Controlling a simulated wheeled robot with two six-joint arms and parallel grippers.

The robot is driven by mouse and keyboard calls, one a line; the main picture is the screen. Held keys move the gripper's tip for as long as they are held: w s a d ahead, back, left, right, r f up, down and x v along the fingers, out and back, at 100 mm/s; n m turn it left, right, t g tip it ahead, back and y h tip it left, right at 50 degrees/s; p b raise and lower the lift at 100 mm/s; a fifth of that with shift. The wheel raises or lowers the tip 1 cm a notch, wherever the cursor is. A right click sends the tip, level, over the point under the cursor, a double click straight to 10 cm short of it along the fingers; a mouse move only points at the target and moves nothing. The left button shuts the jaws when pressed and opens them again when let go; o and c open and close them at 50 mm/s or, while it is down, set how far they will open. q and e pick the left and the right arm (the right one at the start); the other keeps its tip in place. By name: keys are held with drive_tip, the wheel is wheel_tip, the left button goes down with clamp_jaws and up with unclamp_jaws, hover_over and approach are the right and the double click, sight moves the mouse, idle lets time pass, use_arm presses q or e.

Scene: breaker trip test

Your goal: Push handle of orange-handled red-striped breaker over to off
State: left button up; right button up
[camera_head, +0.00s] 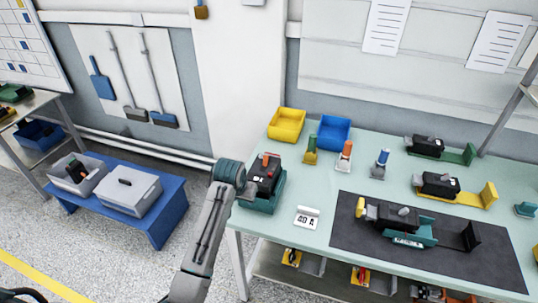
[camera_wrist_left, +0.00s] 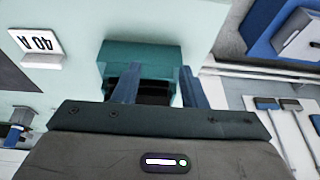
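The black breaker (camera_head: 268,176) with an orange handle (camera_head: 265,158) sits in a teal holder at the left end of the table; a red mark shows on its top. My left gripper (camera_head: 246,190) is at the left side of this breaker, very close; whether it touches cannot be told. In the left wrist view the two blue-grey fingers (camera_wrist_left: 157,88) stand apart, with the teal holder (camera_wrist_left: 150,52) beyond them and part of a dark body between them. The handle is hidden in that view. My right gripper is not in view.
A "40 A" sign (camera_head: 307,217) stands right of the breaker. A dark mat (camera_head: 430,262) holds another black device in a teal fixture (camera_head: 408,240). Yellow (camera_head: 286,124) and blue (camera_head: 334,132) bins stand behind. A blue bench (camera_head: 160,228) with grey boxes is at left.

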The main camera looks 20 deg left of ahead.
use_arm(q)
approach(266, 156)
drive_tip(key=r, duration=0.1)
drive_tip(key=p+x, duration=0.4)
drive_tip(key=x, duration=0.4)
drive_tip(key=shift+f, duration=0.35)
drive_tip(key=shift+w+f, duration=0.15)
drive_tip(key=shift+f, duration=0.5)
clamp_jaws()
